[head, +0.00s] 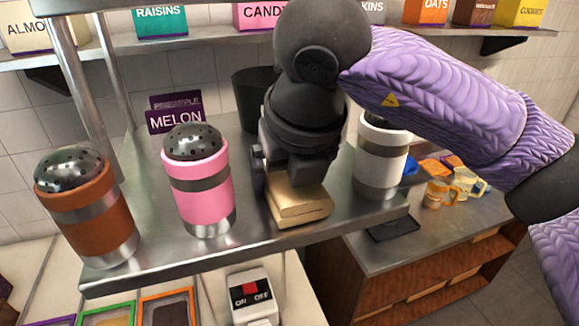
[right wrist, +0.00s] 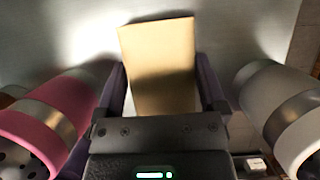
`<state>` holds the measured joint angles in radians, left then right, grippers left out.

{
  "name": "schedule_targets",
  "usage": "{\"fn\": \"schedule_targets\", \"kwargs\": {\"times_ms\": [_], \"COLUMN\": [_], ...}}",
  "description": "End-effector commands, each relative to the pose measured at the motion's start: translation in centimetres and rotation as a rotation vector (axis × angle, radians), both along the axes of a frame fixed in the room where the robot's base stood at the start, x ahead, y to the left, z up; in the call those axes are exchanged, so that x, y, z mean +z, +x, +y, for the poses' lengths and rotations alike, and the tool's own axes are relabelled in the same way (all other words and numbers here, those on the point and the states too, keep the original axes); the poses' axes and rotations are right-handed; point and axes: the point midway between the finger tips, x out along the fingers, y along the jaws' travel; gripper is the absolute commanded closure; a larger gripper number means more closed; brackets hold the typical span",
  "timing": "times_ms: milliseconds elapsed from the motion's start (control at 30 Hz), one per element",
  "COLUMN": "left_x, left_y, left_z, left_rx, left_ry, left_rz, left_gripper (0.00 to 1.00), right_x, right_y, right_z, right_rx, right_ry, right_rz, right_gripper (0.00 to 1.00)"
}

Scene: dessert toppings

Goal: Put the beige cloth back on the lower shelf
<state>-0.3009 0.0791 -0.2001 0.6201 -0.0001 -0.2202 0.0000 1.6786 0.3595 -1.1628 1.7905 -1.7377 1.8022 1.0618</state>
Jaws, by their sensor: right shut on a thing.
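The beige cloth (head: 298,208) is a folded, flat block at the front of the metal shelf (head: 150,262), between the pink shaker (head: 199,190) and the white shaker (head: 378,165). My right gripper (head: 290,180) points down from above and is shut on the cloth. In the right wrist view the cloth (right wrist: 160,60) lies between the two fingers (right wrist: 162,85) and sticks out past them. I cannot tell whether its underside touches the shelf. My left gripper is not in view.
A brown shaker (head: 88,215) stands at the shelf's left. A black container (head: 250,95) and a melon sign (head: 175,120) are behind. An upper shelf holds topping boxes (head: 160,22). A switch box (head: 252,297) is below the front edge. Measuring cups (head: 437,193) lie on the right counter.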

Motion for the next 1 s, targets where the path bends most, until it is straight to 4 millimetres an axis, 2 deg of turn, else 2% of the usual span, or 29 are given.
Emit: {"fn": "schedule_targets", "kwargs": {"times_ms": [267,300,333,667,767,1000], "left_x": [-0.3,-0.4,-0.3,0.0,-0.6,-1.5], "left_y": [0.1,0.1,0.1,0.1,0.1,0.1], "left_z": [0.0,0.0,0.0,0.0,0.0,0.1], "left_rx": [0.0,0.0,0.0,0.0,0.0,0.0], "left_ry": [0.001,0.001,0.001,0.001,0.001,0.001], "left_rz": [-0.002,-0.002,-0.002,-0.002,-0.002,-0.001], "left_gripper": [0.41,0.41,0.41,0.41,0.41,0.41], "right_x": [-0.3,-0.3,-0.2,0.4,1.8,7.5], "right_y": [0.0,0.0,0.0,0.0,-0.6,-2.9], "right_z": [0.0,0.0,0.0,0.0,-0.2,-0.9], "right_rx": [0.0,0.0,0.0,-0.001,-0.002,-0.001], "right_ry": [0.0,0.0,0.0,0.001,0.003,0.002], "right_rz": [-0.001,-0.001,-0.001,-0.003,-0.005,-0.007], "right_gripper": [0.57,0.08,0.01,0.0,0.0,0.0]}}
